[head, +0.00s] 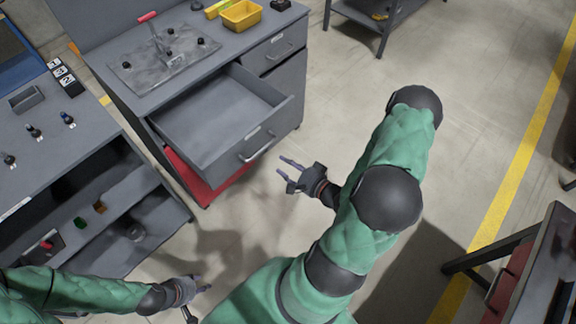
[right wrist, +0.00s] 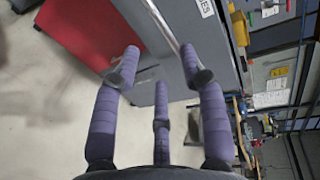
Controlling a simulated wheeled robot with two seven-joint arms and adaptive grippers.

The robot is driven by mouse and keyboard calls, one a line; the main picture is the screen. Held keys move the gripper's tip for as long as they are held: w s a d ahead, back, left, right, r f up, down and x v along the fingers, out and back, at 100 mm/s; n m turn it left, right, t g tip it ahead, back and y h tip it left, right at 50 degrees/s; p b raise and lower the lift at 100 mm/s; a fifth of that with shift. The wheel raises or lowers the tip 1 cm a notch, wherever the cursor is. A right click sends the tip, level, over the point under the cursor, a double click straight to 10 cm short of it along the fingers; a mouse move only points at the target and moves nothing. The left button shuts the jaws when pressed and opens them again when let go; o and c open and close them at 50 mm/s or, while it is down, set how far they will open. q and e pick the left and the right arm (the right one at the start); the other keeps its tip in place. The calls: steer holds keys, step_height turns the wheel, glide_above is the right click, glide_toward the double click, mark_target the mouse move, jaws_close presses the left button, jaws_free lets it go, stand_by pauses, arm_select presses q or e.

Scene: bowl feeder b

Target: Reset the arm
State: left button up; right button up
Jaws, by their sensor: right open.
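My right gripper (head: 284,165) is open and empty in the head view, just to the right of the open drawer's handle (head: 257,148), apart from it. The right wrist view shows its purple fingers (right wrist: 160,82) spread, with the metal handle bar (right wrist: 166,25) beyond them. My right arm reaches up from the bottom of the head view, bent at the elbow. My left gripper (head: 200,301) is low in the head view, its fingers apart and nothing seen between them. The grey drawer (head: 225,115) is pulled out and looks empty.
The grey cabinet (head: 220,45) carries a metal plate with a red-handled lever (head: 147,17) and a yellow bin (head: 240,15). A shelved workbench (head: 75,135) stands at left. A dark table (head: 535,265) is at lower right. The floor (head: 330,105) right of the drawer is clear.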

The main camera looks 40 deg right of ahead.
steer(key=shift+s, duration=0.15)
stand_by(0.5)
steer(key=w+a+f+n+g+y, duration=0.3)
steer(key=a+f+n+g, duration=0.5)
steer(key=a+f, duration=0.45)
steer(key=s+a+f+n+g, duration=0.4)
steer(key=s+a+n+g, duration=0.2)
steer(key=s+a, duration=0.3)
steer(key=a+g, duration=0.1)
steer(key=a, duration=0.2)
steer(key=shift+a+n, duration=0.2)
steer(key=shift+n, duration=0.1)
